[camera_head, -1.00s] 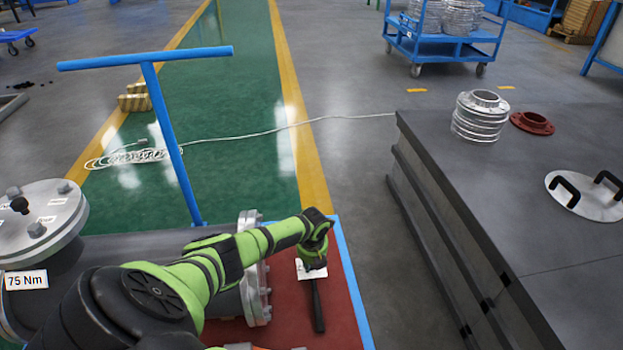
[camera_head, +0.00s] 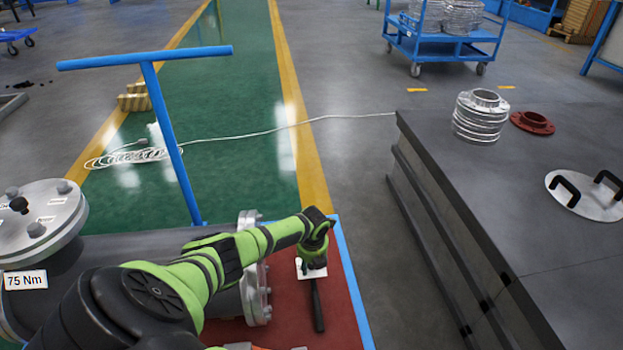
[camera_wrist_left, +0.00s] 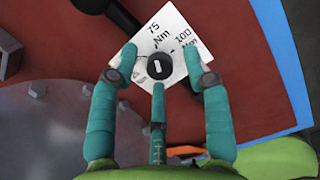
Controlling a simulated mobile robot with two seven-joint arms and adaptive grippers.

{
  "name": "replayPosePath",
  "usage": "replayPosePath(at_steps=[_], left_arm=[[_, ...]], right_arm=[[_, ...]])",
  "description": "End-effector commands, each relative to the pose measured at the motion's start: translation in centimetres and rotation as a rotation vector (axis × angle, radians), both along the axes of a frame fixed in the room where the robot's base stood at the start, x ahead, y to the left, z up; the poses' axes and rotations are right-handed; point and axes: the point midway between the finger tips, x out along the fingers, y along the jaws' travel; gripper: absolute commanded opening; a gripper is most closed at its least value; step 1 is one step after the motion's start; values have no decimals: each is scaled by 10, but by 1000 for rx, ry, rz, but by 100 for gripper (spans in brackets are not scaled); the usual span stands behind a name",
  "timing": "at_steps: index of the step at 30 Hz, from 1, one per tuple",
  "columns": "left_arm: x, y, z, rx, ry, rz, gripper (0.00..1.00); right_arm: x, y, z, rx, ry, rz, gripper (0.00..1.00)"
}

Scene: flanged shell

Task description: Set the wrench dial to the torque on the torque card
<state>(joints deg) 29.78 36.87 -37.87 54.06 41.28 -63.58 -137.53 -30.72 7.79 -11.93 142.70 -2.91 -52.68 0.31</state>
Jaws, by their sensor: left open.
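The torque card (camera_head: 25,280) reads 75 Nm and is on the dark cylinder at left in the head view. The wrench, with its black handle (camera_head: 318,306), lies on the red surface. Its white dial plate (camera_head: 312,272) also shows in the left wrist view (camera_wrist_left: 178,30), with 75 Nm and 100 Nm marks. The round black dial knob (camera_wrist_left: 160,66) bears a white bar. My left gripper (camera_head: 313,256) is over the dial. In the left wrist view its teal fingers (camera_wrist_left: 160,62) are open, spread around the knob; contact cannot be told. My right gripper is not in view.
A flanged grey shell (camera_head: 252,290) lies left of the wrench. A blue edge (camera_head: 352,290) borders the red surface. A blue T-shaped handle (camera_head: 170,130) rises at left.

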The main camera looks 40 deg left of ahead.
Motion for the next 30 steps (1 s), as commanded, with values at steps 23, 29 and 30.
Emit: replayPosePath(at_steps=[23,29,30], left_arm=[[-13,-13,110,1,-2,1,48],[-14,-14,118,1,0,1,48],[-14,-14,118,1,0,1,48]], right_arm=[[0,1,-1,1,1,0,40],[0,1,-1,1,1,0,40],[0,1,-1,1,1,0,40]])
